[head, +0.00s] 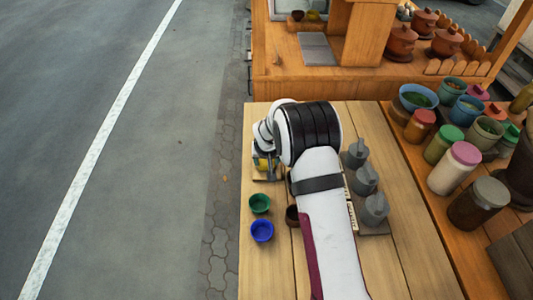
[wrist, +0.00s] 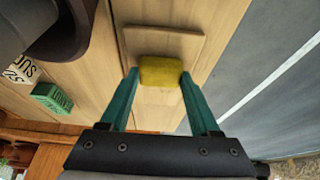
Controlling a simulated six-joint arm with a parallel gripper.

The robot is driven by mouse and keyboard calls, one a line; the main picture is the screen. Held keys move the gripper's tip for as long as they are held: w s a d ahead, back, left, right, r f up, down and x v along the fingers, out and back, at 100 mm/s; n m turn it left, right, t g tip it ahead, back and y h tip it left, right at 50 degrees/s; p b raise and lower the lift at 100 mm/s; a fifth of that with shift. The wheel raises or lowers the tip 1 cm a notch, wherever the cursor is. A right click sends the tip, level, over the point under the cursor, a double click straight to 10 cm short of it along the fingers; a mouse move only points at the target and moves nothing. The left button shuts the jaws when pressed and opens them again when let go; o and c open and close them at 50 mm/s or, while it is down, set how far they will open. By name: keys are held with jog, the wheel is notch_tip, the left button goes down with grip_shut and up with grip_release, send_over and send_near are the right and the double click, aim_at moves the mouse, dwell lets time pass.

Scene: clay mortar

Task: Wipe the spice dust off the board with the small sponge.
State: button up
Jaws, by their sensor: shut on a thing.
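The small sponge (wrist: 161,72) is a yellow block between the two teal fingers of my gripper (wrist: 160,75) in the wrist view. The fingertips touch its two sides. A bit of yellow also shows under my wrist in the head view (head: 262,163). The board (wrist: 165,38) is a thin, light wooden slab on the table just beyond the sponge in the wrist view. Its edge shows at the table's left side in the head view (head: 268,178), mostly hidden by my arm. I cannot tell whether the sponge touches the board. No spice dust can be made out.
A green cup (head: 260,203) and a blue cup (head: 262,231) stand near the table's left edge. Grey lidded pots (head: 365,180) stand right of my arm, beside several jars. A green labelled block (wrist: 52,97) and a large dark round thing (wrist: 62,30) are at left in the wrist view.

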jog(key=shift+s, duration=1.25)
notch_tip(320, 180, up, 8)
jog(key=shift+f, duration=0.1)
jog(key=shift+f, duration=3.4)
jog(key=shift+w+f, duration=0.5)
jog(key=shift+w, duration=0.05)
grip_shut()
jog(key=shift+w+f, duration=0.1)
jog(key=shift+w, duration=5)
jog(key=shift+s, duration=5.75)
notch_tip(320, 180, up, 8)
jog(key=shift+w+d, duration=0.1)
jog(key=shift+w, duration=0.05)
